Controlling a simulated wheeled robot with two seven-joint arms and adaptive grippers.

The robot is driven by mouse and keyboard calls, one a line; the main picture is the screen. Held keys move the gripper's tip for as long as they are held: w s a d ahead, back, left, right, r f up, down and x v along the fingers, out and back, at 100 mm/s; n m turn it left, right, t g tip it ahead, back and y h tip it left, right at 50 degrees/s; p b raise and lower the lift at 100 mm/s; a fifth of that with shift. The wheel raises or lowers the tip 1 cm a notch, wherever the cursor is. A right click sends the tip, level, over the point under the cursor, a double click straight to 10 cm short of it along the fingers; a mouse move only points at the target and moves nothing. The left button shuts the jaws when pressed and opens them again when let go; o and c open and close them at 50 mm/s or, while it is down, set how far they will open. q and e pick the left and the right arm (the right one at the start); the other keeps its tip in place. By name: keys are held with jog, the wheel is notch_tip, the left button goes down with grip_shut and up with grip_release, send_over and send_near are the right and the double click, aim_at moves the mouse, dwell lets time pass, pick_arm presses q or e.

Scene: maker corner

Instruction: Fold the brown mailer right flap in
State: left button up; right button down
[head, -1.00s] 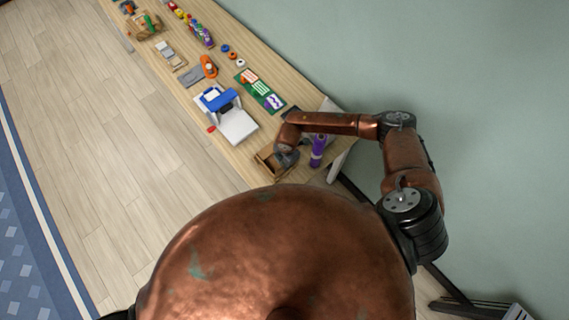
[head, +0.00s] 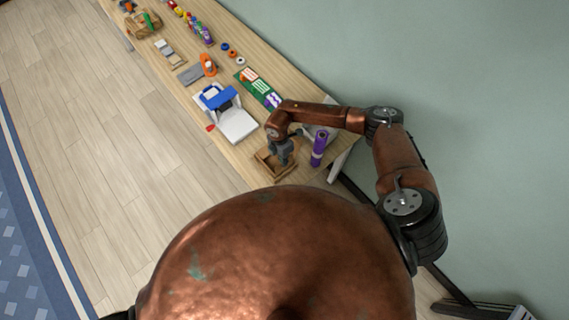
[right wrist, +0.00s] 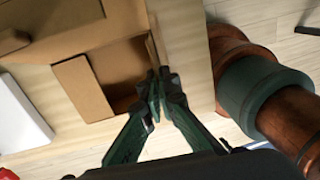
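The brown mailer (head: 262,158) is an open cardboard box at the near end of the table. In the right wrist view its dark inside shows, with one flap (right wrist: 82,88) lying outward. Another brown panel (right wrist: 152,45) stands nearly edge-on at the right side of the opening. My right gripper (head: 284,160) points down at the mailer. In the right wrist view its fingertips (right wrist: 157,82) are together at the near end of that panel; contact is unclear, and nothing shows held between them. My left gripper is not in view.
A purple cylinder (head: 319,148) stands close right of the mailer. A white and blue device (head: 236,124) lies beyond it, with a green mat (head: 257,86) and several small items farther along the table. My right forearm passes above the table's right edge.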

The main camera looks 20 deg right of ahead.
jog(key=g+b, duration=0.1)
jog(key=b, duration=0.1)
jog(key=w+g+h+b, duration=0.1)
jog(key=b, duration=0.1)
jog(key=f+g+b, duration=0.1)
jog(key=b, duration=0.1)
jog(key=shift+w+a, duration=0.25)
jog(key=shift+a, duration=0.05)
jog(key=shift+w+r+g+h+b, duration=0.15)
jog(key=shift+g+h+b, duration=0.25)
jog(key=shift+g+b, duration=0.45)
jog(key=c, duration=2.7)
grip_release()
jog(key=o, duration=0.5)
jog(key=shift+c, duration=0.2)
jog(key=shift+r, duration=0.15)
jog(key=v, duration=1.1)
jog(key=shift+w+r, duration=0.2)
jog(key=shift+r, duration=0.15)
